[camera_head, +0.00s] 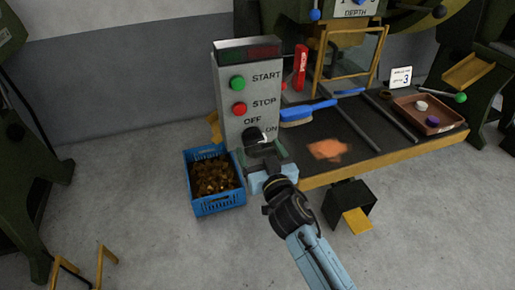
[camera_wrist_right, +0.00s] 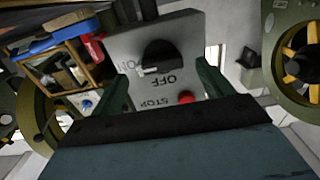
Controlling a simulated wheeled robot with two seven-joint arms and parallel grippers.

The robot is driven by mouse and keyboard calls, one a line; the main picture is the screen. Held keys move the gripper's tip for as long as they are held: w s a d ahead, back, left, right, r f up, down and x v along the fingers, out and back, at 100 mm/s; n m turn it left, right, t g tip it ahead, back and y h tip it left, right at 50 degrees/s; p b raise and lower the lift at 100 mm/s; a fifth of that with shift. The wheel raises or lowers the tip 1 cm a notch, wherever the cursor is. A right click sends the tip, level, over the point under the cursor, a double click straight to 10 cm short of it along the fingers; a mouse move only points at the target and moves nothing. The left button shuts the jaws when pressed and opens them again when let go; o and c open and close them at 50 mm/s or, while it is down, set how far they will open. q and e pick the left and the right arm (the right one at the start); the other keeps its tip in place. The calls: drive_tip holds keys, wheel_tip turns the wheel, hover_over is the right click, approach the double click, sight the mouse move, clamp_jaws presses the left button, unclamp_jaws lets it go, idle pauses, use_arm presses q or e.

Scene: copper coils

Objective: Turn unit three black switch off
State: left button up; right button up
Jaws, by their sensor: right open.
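The grey control box (camera_head: 236,112) carries a green START button (camera_head: 237,83), a red STOP button (camera_head: 239,109) and a black rotary switch (camera_head: 253,136) with OFF and ON labels. In the right wrist view the black switch (camera_wrist_right: 163,55) appears upside down, and its white mark points towards ON. My right gripper (camera_head: 262,152) is open just in front of and below the switch. Its green fingers (camera_wrist_right: 162,75) lie apart on either side of the switch in the wrist view; contact cannot be told. My left gripper is not in view.
A blue crate (camera_head: 218,203) of copper-coloured pieces stands left of my right arm. A dark bench with a yellow edge (camera_head: 385,159) holds a blue brush (camera_head: 308,112), a brown tray (camera_head: 429,121) and a card marked 3 (camera_head: 401,77). Open floor lies in front.

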sight(254, 138)
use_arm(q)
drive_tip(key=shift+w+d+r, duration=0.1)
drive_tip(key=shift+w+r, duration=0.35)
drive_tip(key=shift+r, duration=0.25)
use_arm(e)
drive_tip(key=shift+x, duration=1.15)
drive_tip(key=c, duration=1)
